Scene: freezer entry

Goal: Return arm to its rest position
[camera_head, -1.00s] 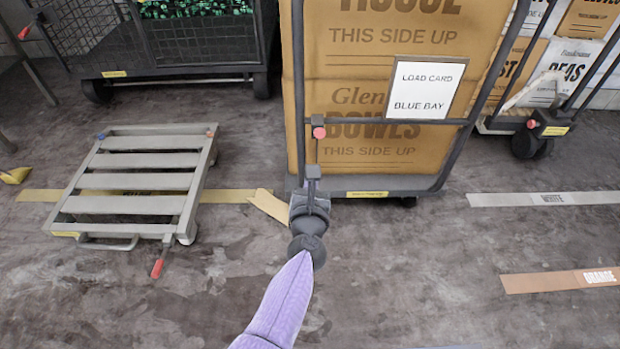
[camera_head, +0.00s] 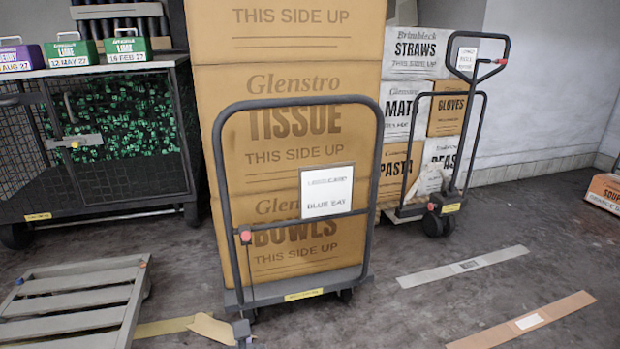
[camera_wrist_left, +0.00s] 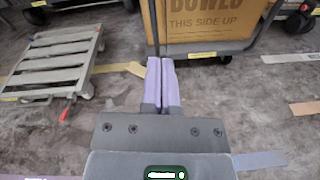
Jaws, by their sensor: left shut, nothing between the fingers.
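My left gripper (camera_wrist_left: 161,84) shows in the left wrist view, its two purple fingers side by side, shut and empty. Its fingertips point toward the lower left corner of a loaded platform cart (camera_wrist_left: 205,49); I cannot tell the gap between them. My right gripper is out of view.
The cart carries a tall stack of brown boxes (camera_head: 285,80). A low slatted dolly (camera_head: 72,305) lies to the left, below a mesh cage trolley (camera_head: 100,205). Another loaded cart (camera_head: 442,205) stands behind right. Floor with tape strips (camera_head: 462,266) is open at right.

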